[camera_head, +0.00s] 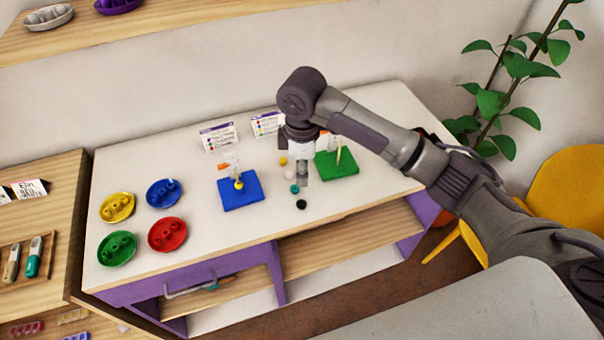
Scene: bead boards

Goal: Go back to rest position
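My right arm reaches in from the right over the white table (190,262). Its gripper (302,178) points down between the blue bead board (242,198) and the green bead board (340,168). The fingers are too small to tell if they are open or shut. Loose beads lie around it: a yellow bead (283,161), a teal bead (295,189) and a black bead (301,204). The blue board has a peg with a yellow bead (239,185) low on it. The green board has an upright peg. My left gripper is out of view.
Yellow (117,208), blue (165,193), green (117,249) and red (168,235) dishes of beads stand at the table's left. Two cards (219,136) stand at the back. A shelf (40,225) is at the left, a yellow chair (572,200) and a plant (515,65) at the right.

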